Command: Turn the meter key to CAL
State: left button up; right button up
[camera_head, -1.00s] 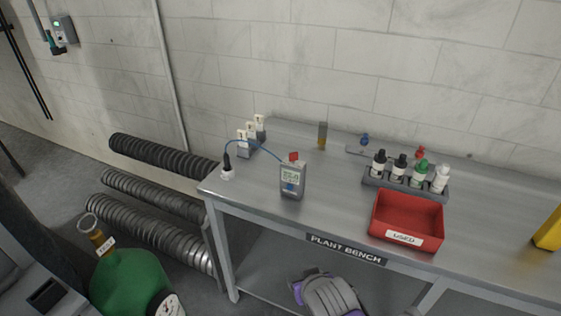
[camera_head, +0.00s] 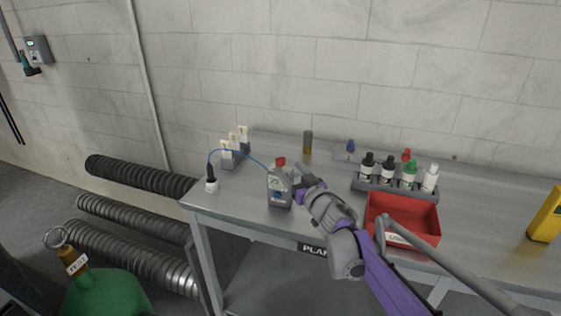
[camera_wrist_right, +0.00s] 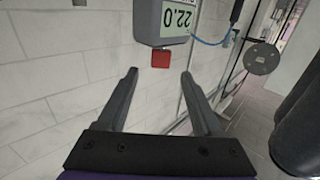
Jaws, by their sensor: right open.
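The meter (camera_head: 280,187) is a small grey handheld box standing upright near the left front of the bench, with a red key (camera_head: 280,161) on its top. A blue cable runs from it to a probe (camera_head: 211,178) at the left. In the right wrist view the meter (camera_wrist_right: 163,36) appears upside down, showing "22.0", with the red key (camera_wrist_right: 161,60) ahead of my open fingers. My right gripper (camera_head: 300,176) is just right of the meter, and its fingers (camera_wrist_right: 160,85) are open and empty with the key beyond the tips. My left gripper is not in view.
A bottle rack (camera_head: 366,186) and a red tray (camera_head: 432,215) labelled USED stand to the right on the bench (camera_head: 235,197). A small vial (camera_head: 308,143) and white-topped holders (camera_head: 230,158) stand behind. A yellow object (camera_head: 547,215) is at far right.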

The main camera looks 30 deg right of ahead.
aim_at(281, 161)
jog(key=w, duration=0.6)
jog(key=shift+w+d, duration=0.25)
jog(key=shift+w, duration=0.05)
grip_shut()
